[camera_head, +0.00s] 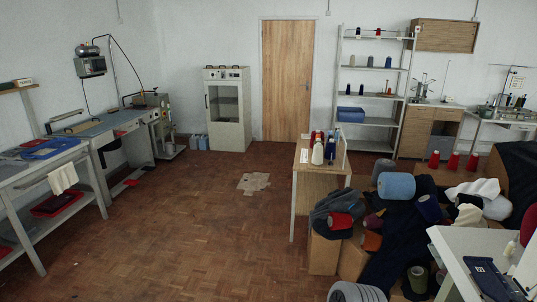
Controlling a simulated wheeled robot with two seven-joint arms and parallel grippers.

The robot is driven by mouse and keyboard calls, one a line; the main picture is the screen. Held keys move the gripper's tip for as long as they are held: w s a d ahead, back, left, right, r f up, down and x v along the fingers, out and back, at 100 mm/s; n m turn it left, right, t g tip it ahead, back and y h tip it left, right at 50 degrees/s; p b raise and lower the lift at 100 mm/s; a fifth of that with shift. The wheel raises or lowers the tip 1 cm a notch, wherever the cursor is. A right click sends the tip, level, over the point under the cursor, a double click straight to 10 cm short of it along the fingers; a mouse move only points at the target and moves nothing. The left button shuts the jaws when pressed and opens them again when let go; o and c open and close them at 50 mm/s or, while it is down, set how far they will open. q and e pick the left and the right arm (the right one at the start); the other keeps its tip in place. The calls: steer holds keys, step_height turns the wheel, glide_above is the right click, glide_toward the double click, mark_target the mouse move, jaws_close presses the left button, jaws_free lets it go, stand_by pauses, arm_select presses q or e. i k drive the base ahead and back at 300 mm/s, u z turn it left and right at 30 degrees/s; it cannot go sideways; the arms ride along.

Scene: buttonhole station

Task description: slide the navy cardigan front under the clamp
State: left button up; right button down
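A dark navy piece of fabric (488,278), which looks like the cardigan front, lies flat on a pale table (450,246) at the lower right. Part of a pale machine (527,262) stands at the right edge of the picture, beside the navy piece and cut off by the frame. I cannot make out the clamp or whether the fabric touches it. Neither of my grippers is in view.
A heap of yarn cones and dark cloth (395,235) on cardboard boxes (323,252) crowds the space left of the pale table. A small wooden table with cones (309,157) stands behind. Worktables (40,165) line the left. The parquet floor (190,235) is mostly clear, with a pale patch (253,183).

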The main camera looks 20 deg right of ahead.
mark_target(491, 281)
steer(key=z, duration=0.95)
steer(key=i, duration=1.35)
steer(key=z, duration=1.25)
